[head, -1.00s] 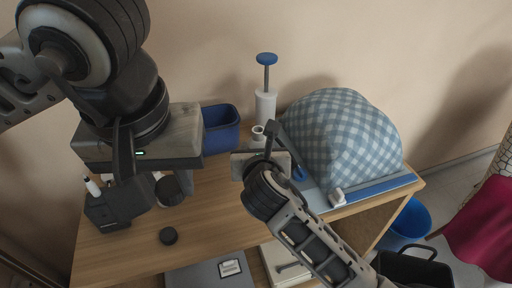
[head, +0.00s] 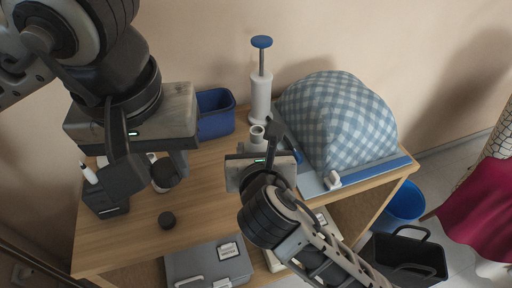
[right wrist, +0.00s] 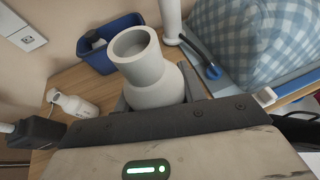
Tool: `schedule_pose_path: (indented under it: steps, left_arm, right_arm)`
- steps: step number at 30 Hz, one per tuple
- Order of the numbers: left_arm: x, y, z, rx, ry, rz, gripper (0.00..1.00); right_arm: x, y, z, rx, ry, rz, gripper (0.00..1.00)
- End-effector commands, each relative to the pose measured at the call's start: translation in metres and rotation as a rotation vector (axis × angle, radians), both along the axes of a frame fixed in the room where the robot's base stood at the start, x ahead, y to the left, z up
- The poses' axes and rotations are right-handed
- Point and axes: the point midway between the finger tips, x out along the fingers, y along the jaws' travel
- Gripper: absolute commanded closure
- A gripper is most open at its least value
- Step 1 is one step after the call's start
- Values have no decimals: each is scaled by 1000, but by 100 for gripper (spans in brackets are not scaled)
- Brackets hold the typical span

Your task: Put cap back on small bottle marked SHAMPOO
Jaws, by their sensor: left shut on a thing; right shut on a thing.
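My right gripper (head: 258,160) is shut on a light grey-white bottle (head: 257,137). In the right wrist view this bottle (right wrist: 152,75) is upright with a wide, open, uncapped mouth; no marking shows on its visible side. My left gripper (head: 152,172) is low over the left of the table, shut on a dark round piece (head: 165,173) that looks like a cap; the fingers partly hide it. A black disc, like another cap (head: 167,220), lies on the table in front.
A blue bin (head: 215,115), a white pump bottle (head: 260,98) and a checked cloth heap (head: 335,120) on a blue-edged board stand behind. Grey cases (head: 207,265) are at the front. The wooden table (head: 205,205) is clear in the middle.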

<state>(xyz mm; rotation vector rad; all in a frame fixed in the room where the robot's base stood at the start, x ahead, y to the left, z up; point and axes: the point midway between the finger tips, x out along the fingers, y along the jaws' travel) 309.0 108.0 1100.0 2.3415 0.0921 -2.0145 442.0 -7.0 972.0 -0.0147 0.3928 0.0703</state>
Motion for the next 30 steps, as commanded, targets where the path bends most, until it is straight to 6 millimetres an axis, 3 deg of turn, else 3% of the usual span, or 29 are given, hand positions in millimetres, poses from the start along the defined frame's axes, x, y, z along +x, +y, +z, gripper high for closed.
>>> schedule_pose_path:
  steps: [8, 11, 14, 16, 21, 25, 30]
  left_arm:
    - [0, 0, 0, 0, 0, 0, 89]
    - [5, 2, -5, 1, 3, 1, 89]
    - [17, 7, -19, 1, 7, 0, 89]
    - [30, 14, -34, 4, 9, -3, 89]
    - [61, 43, -76, 4, 8, -26, 89]
    - [75, 65, -102, 3, 6, -50, 89]
    - [83, 80, -118, 1, 1, -75, 89]
  right_arm:
    - [0, -1, 0, 1, -1, 0, 100]
    - [-1, -13, -4, 4, 5, -11, 100]
    - [-4, -45, -12, 6, 17, -38, 100]
    - [-10, -76, -16, 9, 24, -61, 100]
    - [-28, -141, -11, 9, 19, -88, 100]
    - [-40, -169, 0, 3, 8, -83, 100]
    - [-48, -181, 9, 1, 0, -72, 100]
